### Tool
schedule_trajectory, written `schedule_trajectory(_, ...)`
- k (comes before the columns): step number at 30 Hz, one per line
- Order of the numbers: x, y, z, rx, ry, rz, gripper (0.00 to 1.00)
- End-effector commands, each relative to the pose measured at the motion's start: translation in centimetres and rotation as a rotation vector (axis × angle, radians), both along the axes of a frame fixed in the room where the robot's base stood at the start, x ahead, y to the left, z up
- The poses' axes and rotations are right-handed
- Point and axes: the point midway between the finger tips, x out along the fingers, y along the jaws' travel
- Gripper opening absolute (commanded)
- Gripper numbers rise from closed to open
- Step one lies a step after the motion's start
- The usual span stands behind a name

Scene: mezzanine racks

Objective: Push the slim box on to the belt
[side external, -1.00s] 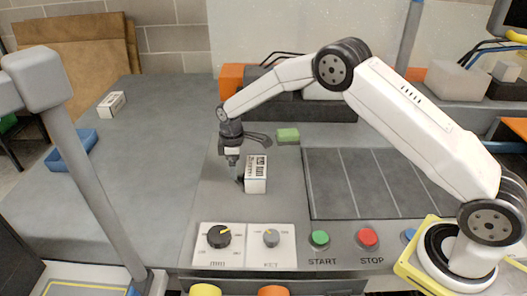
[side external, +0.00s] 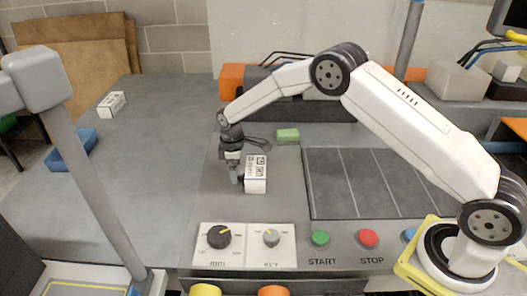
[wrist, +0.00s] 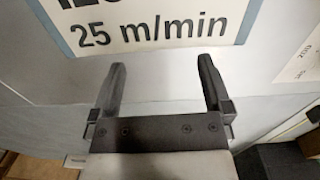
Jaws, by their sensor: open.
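The slim box (side external: 256,175), white with black print, stands on the grey deck left of a dark panel with pale lines (side external: 364,184), which appears to be the belt. My gripper (side external: 237,180) is low at the box's left side, fingers pointing down. I cannot tell whether they touch the box. In the wrist view my gripper (wrist: 163,75) is open, its two fingers apart with nothing between them. That view shows a white sign (wrist: 155,25) reading "25 m/min" beyond the fingertips; I cannot make out the slim box there.
A green block (side external: 288,135) lies behind the box. Two dials (side external: 245,239) and START and STOP buttons (side external: 345,239) line the front edge. Another white box (side external: 111,104) and a blue tray (side external: 72,150) are far left. The deck between is clear.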

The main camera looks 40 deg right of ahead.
Motion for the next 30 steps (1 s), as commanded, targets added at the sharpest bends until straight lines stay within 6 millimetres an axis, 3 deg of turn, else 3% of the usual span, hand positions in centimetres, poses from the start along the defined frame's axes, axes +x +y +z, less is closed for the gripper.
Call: schedule_trajectory(30,0.0,0.0,-2.5,0.000,0.000,0.000,1.00)
